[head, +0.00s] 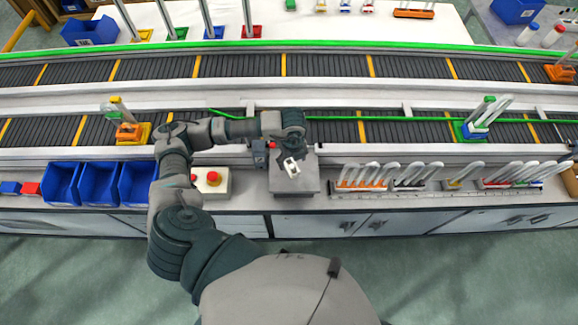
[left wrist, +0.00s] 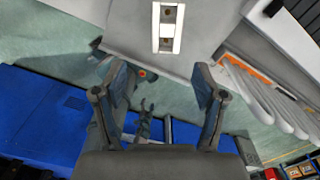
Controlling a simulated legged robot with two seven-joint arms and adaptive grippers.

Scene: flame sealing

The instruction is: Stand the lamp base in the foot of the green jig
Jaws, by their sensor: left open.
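The lamp base is a small white piece with dark sockets (head: 292,167). It lies on a grey block at the front edge of the bench, and shows at the top of the left wrist view (left wrist: 168,40). My left gripper (head: 293,145) is over the back of this block, close to the lamp base. Its fingers (left wrist: 157,82) are apart with nothing between them. Another green-footed jig (head: 177,34) stands on the back table.
A rack of white tubes (head: 420,185) stands right of the grey block (head: 308,184). A red-button box (head: 211,182) and blue bins (head: 98,182) stand left. A green-edged rail runs behind the gripper.

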